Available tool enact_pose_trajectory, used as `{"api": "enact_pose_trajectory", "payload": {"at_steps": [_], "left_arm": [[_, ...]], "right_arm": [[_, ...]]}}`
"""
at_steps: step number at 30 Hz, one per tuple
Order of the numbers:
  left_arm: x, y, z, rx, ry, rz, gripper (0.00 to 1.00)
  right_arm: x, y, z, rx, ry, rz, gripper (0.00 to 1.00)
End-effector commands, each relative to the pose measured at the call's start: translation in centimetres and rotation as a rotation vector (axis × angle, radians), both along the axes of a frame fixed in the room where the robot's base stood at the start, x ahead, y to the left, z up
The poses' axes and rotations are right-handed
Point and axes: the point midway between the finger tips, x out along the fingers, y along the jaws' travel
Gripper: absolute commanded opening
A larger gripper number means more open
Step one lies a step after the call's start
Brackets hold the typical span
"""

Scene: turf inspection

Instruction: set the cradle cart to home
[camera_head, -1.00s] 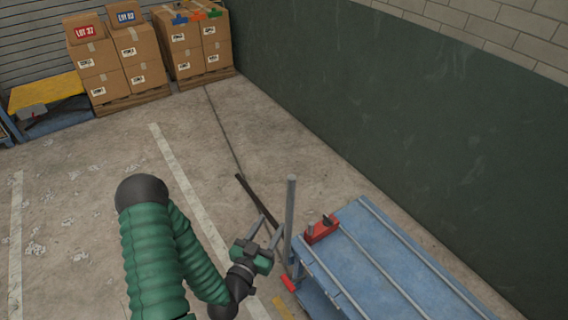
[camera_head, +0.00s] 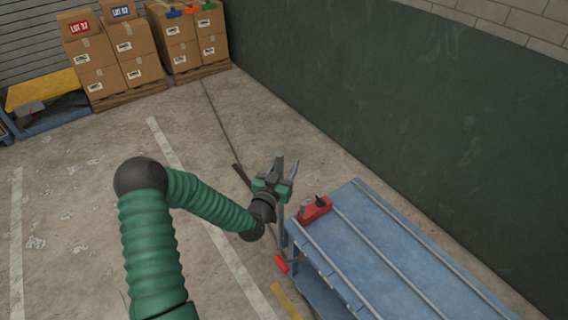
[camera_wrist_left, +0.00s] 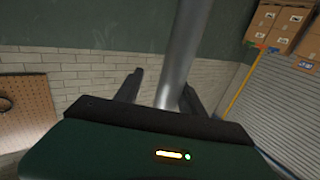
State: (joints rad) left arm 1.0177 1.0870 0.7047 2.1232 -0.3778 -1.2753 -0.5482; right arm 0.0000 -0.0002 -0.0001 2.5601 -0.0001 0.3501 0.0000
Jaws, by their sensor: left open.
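The blue cart (camera_head: 365,240) stands at the lower right, with grey rails along its deck. Contact cannot be told. My right gripper is not seen.
Stacked cartons (camera_head: 110,55) on pallets and a yellow-topped blue cart (camera_head: 42,90) stand at the back left. A dark green wall (camera_head: 400,115) runs along the right. The concrete floor at left is clear apart from painted lines.

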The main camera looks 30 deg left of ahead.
Motion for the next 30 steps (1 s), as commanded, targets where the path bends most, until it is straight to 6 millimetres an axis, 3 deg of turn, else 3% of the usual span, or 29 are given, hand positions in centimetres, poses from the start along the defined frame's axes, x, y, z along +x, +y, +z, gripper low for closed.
{"api": "enact_pose_trajectory", "payload": {"at_steps": [7, 18, 30], "left_arm": [[0.11, 0.54, -0.2, -0.005, 0.0, 0.0, 0.47], [0.08, 0.41, -0.17, -0.002, 0.001, 0.002, 0.0], [0.11, 0.3, -0.1, -0.005, -0.002, -0.002, 0.0]], "right_arm": [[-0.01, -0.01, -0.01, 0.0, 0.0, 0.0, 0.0], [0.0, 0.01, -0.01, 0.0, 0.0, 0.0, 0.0], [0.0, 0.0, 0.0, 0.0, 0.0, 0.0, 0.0]]}}
